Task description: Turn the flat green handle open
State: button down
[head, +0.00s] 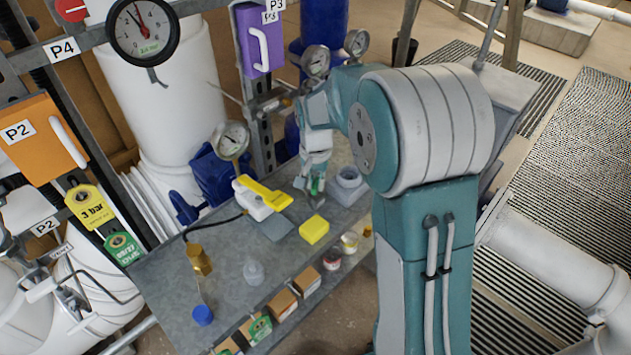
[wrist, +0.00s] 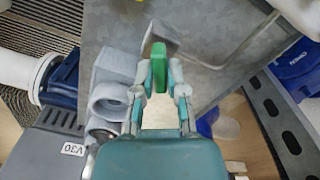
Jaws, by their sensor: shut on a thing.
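In the head view my gripper (head: 315,182) points down at the far part of the grey bench, with a bit of the green handle (head: 318,187) showing between the fingers.
A grey fitting (head: 347,186) stands close to the right of my gripper. Gauges (head: 232,138) and a rail stand behind.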

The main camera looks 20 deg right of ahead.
jog(key=n, duration=0.6)
jog(key=shift+w+n, duration=0.1)
jog(key=shift+n, duration=0.2)
jog(key=n, duration=0.5)
jog(key=shift+n, duration=0.4)
jog(key=c, duration=0.7)
grip_release()
notch_tip(320, 180, up, 12)
jog(key=shift+a+f, duration=0.1)
